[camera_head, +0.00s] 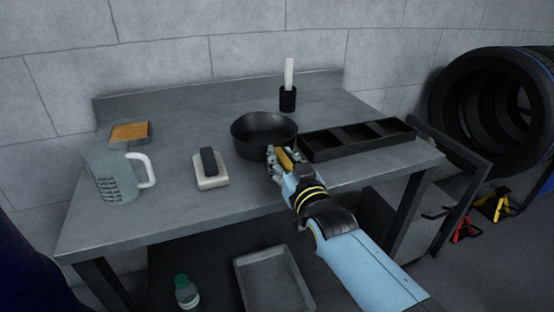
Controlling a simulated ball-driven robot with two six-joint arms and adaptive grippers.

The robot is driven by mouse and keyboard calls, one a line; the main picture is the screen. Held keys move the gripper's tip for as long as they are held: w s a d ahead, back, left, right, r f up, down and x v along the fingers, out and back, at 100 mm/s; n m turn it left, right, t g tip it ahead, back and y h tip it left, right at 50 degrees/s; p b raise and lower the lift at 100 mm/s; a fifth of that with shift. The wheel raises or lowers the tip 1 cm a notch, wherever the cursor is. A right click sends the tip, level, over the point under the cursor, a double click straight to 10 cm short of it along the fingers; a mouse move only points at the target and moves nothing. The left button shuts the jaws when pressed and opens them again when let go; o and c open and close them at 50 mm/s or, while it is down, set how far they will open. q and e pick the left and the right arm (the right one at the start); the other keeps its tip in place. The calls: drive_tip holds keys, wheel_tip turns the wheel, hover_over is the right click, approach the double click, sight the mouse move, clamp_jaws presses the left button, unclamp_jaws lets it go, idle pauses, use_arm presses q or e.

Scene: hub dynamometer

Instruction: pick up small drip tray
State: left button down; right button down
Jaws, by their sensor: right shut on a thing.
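A round black pan (255,136) stands on the grey workbench, and it looks like the small drip tray. My right gripper (279,158) is at its near right rim and is shut on it. The fingers and a yellow part at the gripper hide a little of the rim. The pan looks level, and I cannot tell whether it is clear of the bench top. A shallow grey rectangular tray (272,283) lies on the lower shelf below my right arm. My left gripper is not in view.
A long black divided tray (357,137) is close right of the pan. A black holder (288,99) with a white stick stands behind. A white block with a dark top (210,170), a grey jug (112,177) and a tan-topped block (129,132) are left. A bottle (186,292) stands below.

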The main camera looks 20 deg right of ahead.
drive_tip(key=shift+f, duration=0.1)
drive_tip(key=shift+f, duration=0.15)
drive_tip(key=c, duration=1.1)
unclamp_jaws()
